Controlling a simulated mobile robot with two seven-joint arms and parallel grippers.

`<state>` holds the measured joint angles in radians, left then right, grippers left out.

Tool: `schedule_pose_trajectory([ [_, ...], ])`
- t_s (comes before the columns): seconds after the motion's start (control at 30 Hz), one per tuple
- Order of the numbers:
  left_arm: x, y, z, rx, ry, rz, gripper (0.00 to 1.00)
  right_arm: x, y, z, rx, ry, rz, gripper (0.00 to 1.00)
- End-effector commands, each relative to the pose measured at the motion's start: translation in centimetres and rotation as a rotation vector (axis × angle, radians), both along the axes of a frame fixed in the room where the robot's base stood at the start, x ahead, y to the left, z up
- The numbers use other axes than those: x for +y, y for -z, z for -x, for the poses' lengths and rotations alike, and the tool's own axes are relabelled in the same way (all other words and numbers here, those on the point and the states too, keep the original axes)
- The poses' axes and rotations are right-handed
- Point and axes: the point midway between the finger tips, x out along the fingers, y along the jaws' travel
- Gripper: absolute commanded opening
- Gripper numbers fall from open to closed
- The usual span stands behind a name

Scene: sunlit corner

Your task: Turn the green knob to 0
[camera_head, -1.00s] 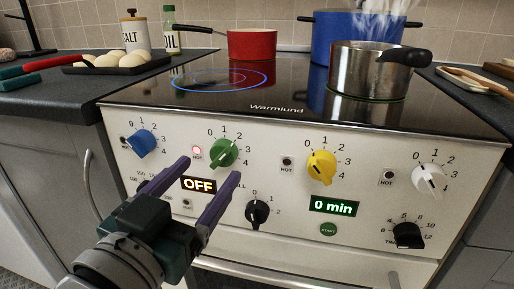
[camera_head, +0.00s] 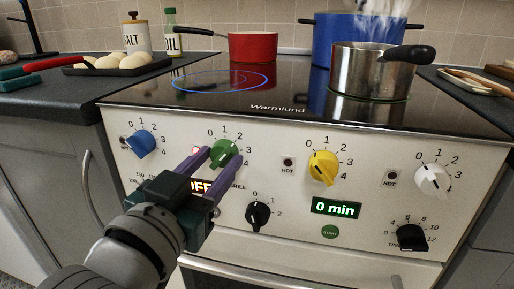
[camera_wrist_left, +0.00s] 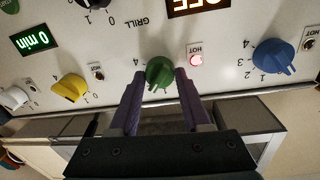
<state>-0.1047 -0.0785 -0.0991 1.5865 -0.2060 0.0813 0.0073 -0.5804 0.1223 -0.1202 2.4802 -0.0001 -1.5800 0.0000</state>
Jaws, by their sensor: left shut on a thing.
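The green knob (camera_head: 225,152) is on the cooker's front panel, second from the left, with the numbers 0 to 4 around it. My left gripper (camera_head: 222,158) is at the knob, with one purple finger on each side, shut on it. In the left wrist view the green knob (camera_wrist_left: 159,71) sits between the two fingertips (camera_wrist_left: 160,76). Where its pointer stands is hard to read, as the fingers cover part of it. The red HOT lamp (camera_wrist_left: 196,60) beside it is lit. My right gripper is not in view.
The blue knob (camera_head: 140,144) is to the left and the yellow knob (camera_head: 322,167) to the right. A black grill knob (camera_head: 258,215) is below.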

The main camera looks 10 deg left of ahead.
Motion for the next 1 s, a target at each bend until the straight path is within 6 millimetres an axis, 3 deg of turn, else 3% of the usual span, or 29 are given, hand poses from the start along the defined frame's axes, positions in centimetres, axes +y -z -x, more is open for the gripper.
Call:
schedule_pose_trajectory([
  [0.03, 0.0, 0.0, 0.0, 0.000, 0.000, 0.000, 0.27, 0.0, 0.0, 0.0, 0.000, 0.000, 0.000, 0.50],
  [0.27, 0.0, 0.0, 0.0, 0.000, 0.000, 0.000, 0.01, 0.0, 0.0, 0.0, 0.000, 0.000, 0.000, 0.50],
  [0.67, 0.0, 0.0, 0.0, 0.003, 0.000, 0.044, 0.00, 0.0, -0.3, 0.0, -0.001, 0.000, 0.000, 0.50],
  [1.0, 0.0, -0.1, 0.0, 0.011, 0.001, 0.277, 0.00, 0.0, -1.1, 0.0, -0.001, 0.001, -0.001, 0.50],
])
